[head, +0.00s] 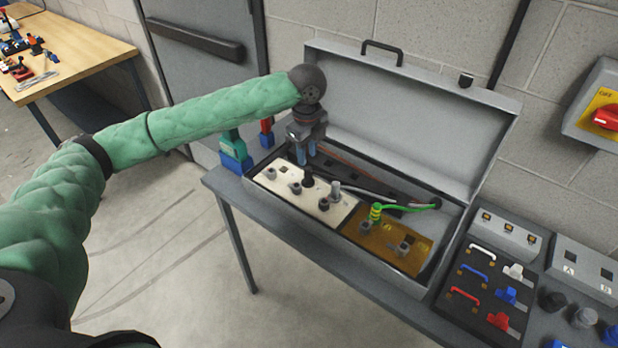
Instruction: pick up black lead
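My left gripper (307,156) hangs over the left part of an open grey case (290,222), blue-tipped fingers pointing down. The fingers look slightly apart with nothing visible between them. Just below them a black plug (307,179) stands by the white panel (325,208). A dark lead seems to run right from near there through the case's back trough, beside a pale lead; I cannot tell exactly where the black one begins and ends. A red lead (345,160) lies behind, and a green-yellow lead (400,208) loops over the brown panel (383,240). My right gripper is out of view.
The raised case lid (420,115) stands behind the trough. Several sockets and posts rise from both panels. A blue-and-green item (235,155) stands left of the case. A board with coloured handles (487,285) is at right; a wooden table (85,45) is far left.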

